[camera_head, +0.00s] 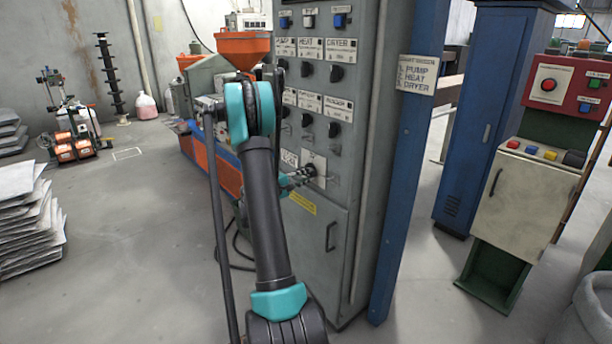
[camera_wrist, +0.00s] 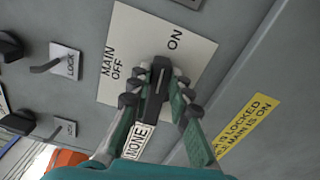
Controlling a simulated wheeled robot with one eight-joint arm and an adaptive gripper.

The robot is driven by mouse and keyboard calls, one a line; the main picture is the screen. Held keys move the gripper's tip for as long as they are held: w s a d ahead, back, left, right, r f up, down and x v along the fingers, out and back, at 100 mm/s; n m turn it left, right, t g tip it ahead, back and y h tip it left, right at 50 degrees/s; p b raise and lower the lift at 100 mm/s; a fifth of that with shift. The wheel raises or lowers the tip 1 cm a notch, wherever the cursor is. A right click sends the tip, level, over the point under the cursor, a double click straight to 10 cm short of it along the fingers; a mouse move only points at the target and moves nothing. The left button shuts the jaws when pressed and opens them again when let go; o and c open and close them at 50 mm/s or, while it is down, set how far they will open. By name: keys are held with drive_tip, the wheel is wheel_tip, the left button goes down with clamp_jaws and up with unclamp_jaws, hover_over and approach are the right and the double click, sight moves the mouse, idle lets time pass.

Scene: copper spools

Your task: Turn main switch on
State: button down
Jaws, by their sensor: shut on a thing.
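The main switch has a black handle (camera_wrist: 158,84) on a pale plate (camera_wrist: 195,62) marked MAIN OFF and ON. The plate also shows low on the grey control cabinet (camera_head: 345,210) in the head view (camera_head: 319,160). My gripper (camera_wrist: 155,90) has one finger on each side of the handle and is shut on it. In the head view my gripper (camera_head: 303,175) reaches the cabinet front, partly behind my arm. Which mark the handle points to is hard to tell.
A yellow label (camera_wrist: 245,125) is beside the switch plate. Levers marked LOCK (camera_wrist: 62,62) are on the other side. A blue post (camera_head: 405,150) stands right of the cabinet. An orange-hoppered machine (camera_head: 240,45) is behind my arm. Open floor (camera_head: 120,235) lies to the left.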

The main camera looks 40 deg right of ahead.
drive_tip(key=shift+f+m, duration=0.25)
drive_tip(key=shift+m, duration=0.55)
drive_tip(key=c, duration=1.4)
unclamp_jaws()
drive_tip(key=shift+a, duration=0.15)
drive_tip(key=s+a, duration=0.1)
drive_tip(key=a, duration=1)
drive_tip(key=shift+a, duration=0.35)
